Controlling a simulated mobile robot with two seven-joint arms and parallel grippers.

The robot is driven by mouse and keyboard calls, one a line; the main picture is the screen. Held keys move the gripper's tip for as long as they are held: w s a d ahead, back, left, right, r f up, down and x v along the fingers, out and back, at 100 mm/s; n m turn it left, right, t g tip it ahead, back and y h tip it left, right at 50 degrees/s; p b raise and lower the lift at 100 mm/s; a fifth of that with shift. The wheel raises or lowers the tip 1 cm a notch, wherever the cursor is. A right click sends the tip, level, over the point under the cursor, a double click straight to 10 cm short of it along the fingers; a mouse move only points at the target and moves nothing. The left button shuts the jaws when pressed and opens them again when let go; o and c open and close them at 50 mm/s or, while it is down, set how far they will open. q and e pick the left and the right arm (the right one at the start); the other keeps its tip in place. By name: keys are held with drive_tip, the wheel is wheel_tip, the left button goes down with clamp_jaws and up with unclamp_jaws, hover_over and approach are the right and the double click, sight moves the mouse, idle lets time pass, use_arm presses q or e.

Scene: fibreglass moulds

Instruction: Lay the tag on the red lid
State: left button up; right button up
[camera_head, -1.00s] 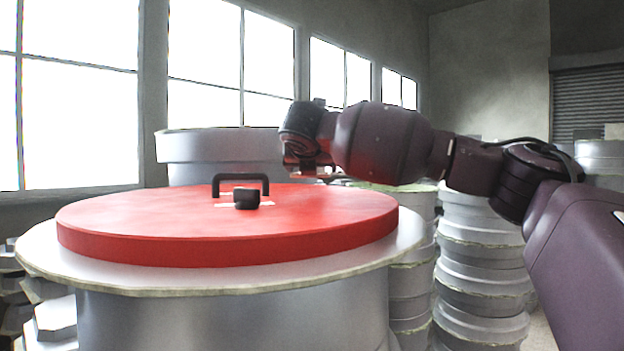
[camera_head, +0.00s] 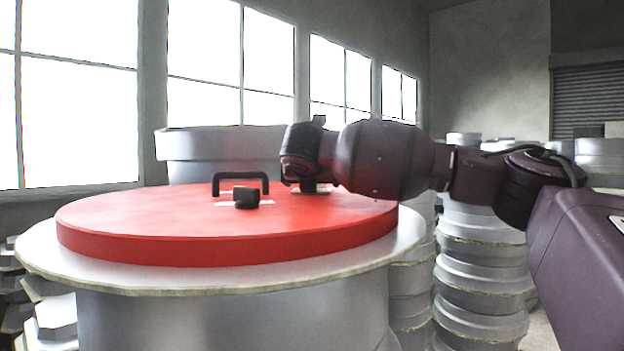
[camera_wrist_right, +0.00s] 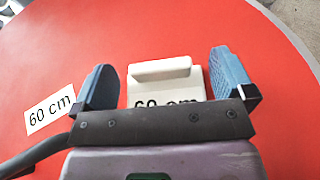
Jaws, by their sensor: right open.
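The red lid (camera_head: 165,220) lies flat on a large pale round mould. A cream tag (camera_wrist_right: 165,85) with a raised grip bar and partly hidden "60 cm" lettering appears to rest on the lid. It shows as a pale strip (camera_head: 311,192) under my right gripper (camera_head: 308,186) in the head view. In the right wrist view my right gripper (camera_wrist_right: 165,85) is open, its blue fingers on either side of the tag with gaps between. My left gripper is out of view.
A black handle (camera_head: 241,176) and a short black knob (camera_head: 246,198) stand on the lid. A white "60 cm" label (camera_wrist_right: 50,112) lies flat on the lid, left of the fingers. Stacked grey moulds (camera_head: 480,265) stand to the right.

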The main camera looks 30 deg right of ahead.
drive_tip(key=b+v, duration=0.2)
drive_tip(key=v, duration=1)
drive_tip(key=shift+a, duration=0.1)
